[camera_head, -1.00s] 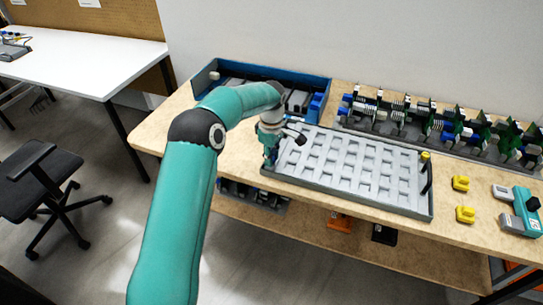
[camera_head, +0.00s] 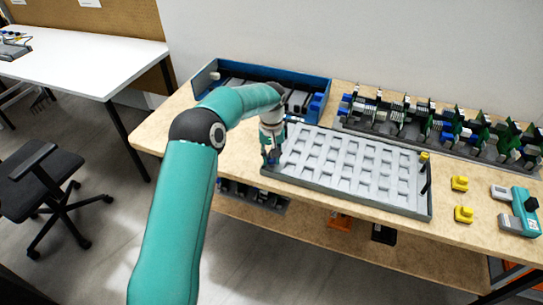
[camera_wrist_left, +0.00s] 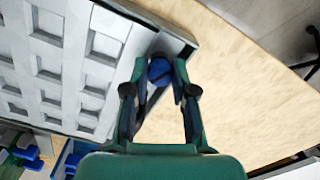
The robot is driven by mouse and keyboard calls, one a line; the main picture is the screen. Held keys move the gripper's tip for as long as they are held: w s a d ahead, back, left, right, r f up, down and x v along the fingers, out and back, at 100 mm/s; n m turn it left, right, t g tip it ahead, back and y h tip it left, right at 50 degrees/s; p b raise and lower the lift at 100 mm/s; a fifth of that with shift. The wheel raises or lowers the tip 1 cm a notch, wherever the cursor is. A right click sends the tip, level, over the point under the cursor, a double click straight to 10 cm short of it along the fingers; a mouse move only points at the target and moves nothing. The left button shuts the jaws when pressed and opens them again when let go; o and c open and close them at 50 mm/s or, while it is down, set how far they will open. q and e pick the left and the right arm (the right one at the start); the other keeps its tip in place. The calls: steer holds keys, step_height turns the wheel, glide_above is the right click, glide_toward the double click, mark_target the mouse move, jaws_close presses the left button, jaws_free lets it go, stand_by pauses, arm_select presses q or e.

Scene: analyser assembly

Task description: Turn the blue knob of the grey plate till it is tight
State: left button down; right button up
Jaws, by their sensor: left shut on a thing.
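The grey plate (camera_head: 350,165) with rows of square recesses lies on the wooden bench in the head view. Its corner also shows in the left wrist view (camera_wrist_left: 75,45). The blue knob (camera_wrist_left: 159,72) sits at that corner, between the fingertips of my left gripper (camera_wrist_left: 160,75), which is shut on it. In the head view my left gripper (camera_head: 270,155) points down at the plate's left corner and hides the knob. My right gripper is in neither view.
A blue-walled bin (camera_head: 262,75) stands behind the plate. A rack of green boards (camera_head: 440,125) runs along the back. A yellow-topped post (camera_head: 424,157) is at the plate's right end. Yellow parts (camera_head: 460,184) and a teal device (camera_head: 522,208) lie farther right.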

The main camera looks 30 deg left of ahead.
arm_select(q)
steer(key=m, duration=0.5)
steer(key=shift+w+a+r+m, duration=0.15)
steer(key=shift+a+r+m, duration=0.1)
steer(key=shift+m, duration=0.05)
steer(key=m+p, duration=0.1)
steer(key=m, duration=0.8)
steer(key=shift+m, duration=0.4)
steer(key=m+p, duration=0.1)
steer(key=m, duration=0.9)
steer(key=m+p, duration=0.1)
steer(key=m, duration=0.9)
steer(key=shift+w, duration=0.1)
steer(key=m, duration=0.5)
steer(key=shift+p, duration=0.35)
